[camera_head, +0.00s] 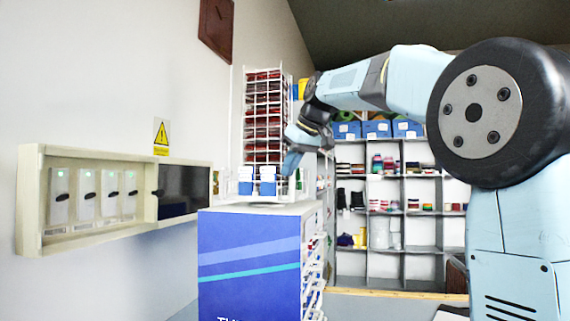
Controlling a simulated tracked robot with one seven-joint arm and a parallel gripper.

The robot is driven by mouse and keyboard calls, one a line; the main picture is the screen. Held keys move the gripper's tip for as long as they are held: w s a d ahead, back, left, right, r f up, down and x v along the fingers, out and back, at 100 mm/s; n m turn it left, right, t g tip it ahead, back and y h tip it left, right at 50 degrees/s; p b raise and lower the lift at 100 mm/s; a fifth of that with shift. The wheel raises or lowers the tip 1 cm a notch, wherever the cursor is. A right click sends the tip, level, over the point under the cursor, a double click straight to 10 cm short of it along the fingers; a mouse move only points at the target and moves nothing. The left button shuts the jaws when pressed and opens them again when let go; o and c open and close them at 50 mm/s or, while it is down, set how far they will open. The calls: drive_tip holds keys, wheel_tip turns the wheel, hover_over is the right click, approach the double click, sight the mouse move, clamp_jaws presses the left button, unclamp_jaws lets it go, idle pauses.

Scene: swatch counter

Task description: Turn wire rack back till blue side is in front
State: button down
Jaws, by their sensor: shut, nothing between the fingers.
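The wire rack (263,120) is a tall white frame standing upright on a blue counter (248,264). The side facing me holds rows of dark red swatches, with blue-and-white pieces (267,184) at its foot. A narrower side with white wires shows at its left edge. My gripper (291,168) is shut and empty, pointing down at the right edge of the rack, in front of its lower part. I cannot tell if it touches the rack. My wrist hides some of the rack's right edge. No blue side is clearly visible.
A wall cabinet (32,205) with several white units is at left, beside a yellow warning sign (161,137). Shelves (400,230) with spools and blue bins (377,129) stand behind at right. White wire pockets (314,265) line the counter's right side. My arm spans the upper right.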

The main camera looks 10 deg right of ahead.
drive_tip(key=shift+w+d, duration=0.2)
drive_tip(key=shift+d, duration=0.3)
drive_tip(key=shift+w+d, duration=0.15)
drive_tip(key=shift+d, duration=0.5)
drive_tip(key=shift+w+d, duration=0.5)
drive_tip(key=shift+d, duration=0.35)
drive_tip(key=shift+w+d, duration=0.1)
drive_tip(key=shift+w+d, duration=0.6)
drive_tip(key=shift+d, duration=0.2)
drive_tip(key=shift+d, duration=0.1)
